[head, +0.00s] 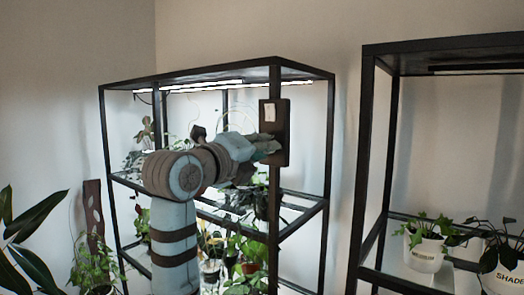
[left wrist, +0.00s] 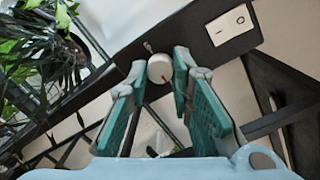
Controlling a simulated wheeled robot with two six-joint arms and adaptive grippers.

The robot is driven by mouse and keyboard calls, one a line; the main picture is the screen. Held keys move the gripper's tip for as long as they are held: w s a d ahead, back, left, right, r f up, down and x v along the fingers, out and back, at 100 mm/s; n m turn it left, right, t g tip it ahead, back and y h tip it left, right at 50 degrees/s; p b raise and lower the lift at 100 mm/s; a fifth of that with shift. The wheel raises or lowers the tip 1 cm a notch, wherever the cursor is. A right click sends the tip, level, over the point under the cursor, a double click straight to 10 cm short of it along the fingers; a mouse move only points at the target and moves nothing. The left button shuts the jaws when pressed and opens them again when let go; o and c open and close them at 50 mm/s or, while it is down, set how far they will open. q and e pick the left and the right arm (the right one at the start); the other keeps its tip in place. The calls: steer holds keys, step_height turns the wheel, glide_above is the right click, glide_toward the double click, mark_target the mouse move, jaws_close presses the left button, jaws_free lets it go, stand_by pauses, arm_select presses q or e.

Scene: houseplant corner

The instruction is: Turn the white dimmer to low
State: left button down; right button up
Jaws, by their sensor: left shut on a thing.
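The white dimmer (left wrist: 159,68) is a small round knob with a red pointer mark, on a dark panel (left wrist: 125,57) in the left wrist view. The mark points toward the lower right of that picture. My left gripper (head: 267,149) is at the lower part of the same panel (head: 282,120) in the head view, and its fingers hide the knob there. My right gripper is not in view.
A white rocker switch (head: 270,112) sits above the knob on the panel, which is fixed to a post of the black plant shelf (head: 274,215). A second black shelf (head: 366,160) with potted plants (head: 426,250) stands at the right. Leaves (head: 30,245) reach in at the left.

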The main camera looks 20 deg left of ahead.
arm_select(q)
steer(key=shift+w+a+f+n+g+h, duration=0.15)
steer(key=shift+n+h, duration=0.35)
steer(key=shift+n, duration=5.15)
steer(key=shift+s+r+n+g+h, duration=0.1)
steer(key=shift+n+g+h, duration=0.3)
steer(key=shift+n, duration=5.2)
steer(key=shift+w+a+f+n+g+h, duration=0.1)
steer(key=shift+n+h, duration=0.5)
steer(key=shift+n, duration=5.05)
